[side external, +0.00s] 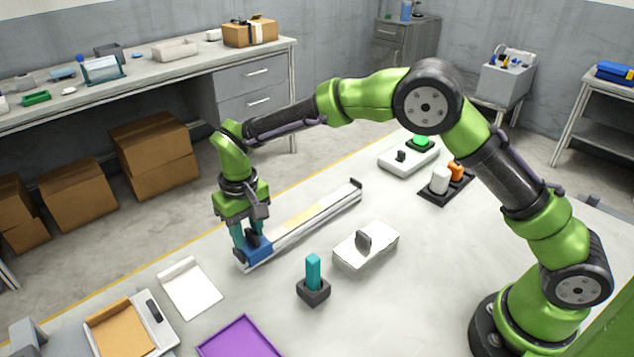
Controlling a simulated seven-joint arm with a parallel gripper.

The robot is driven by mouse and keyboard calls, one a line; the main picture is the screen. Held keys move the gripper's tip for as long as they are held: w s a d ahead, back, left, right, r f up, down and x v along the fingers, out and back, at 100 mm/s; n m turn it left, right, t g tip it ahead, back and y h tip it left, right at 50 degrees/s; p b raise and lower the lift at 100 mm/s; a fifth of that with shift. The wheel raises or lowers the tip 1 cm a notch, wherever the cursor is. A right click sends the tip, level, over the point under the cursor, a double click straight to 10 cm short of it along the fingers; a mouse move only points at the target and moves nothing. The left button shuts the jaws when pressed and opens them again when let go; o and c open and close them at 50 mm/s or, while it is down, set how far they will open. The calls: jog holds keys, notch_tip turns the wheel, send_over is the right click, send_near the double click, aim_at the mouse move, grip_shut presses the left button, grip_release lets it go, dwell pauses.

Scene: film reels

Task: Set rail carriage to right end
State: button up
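The rail (312,214) lies on the table, running from the lower left up to a dark end stop (357,188) at its upper right. The blue carriage (259,252) sits at the rail's lower-left end and carries a dark upright handle (252,239). My gripper (251,235) points down over the carriage, its two teal fingers on either side of the handle. The fingers stand apart, but whether they touch the handle cannot be told from this view. The handle and the near finger partly overlap.
A grey box with a dark knob (364,247) and a teal peg in a dark base (313,272) stand right of the carriage. A white tray (190,288) and a purple tray (241,342) lie in front. The table beside the rail's upper half is clear.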

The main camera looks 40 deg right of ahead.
aim_at(249, 233)
jog(key=shift+d, duration=0.15)
jog(key=shift+r, duration=0.1)
jog(key=shift+r, duration=0.3)
notch_tip(249, 233, up, 16)
dwell(0.4)
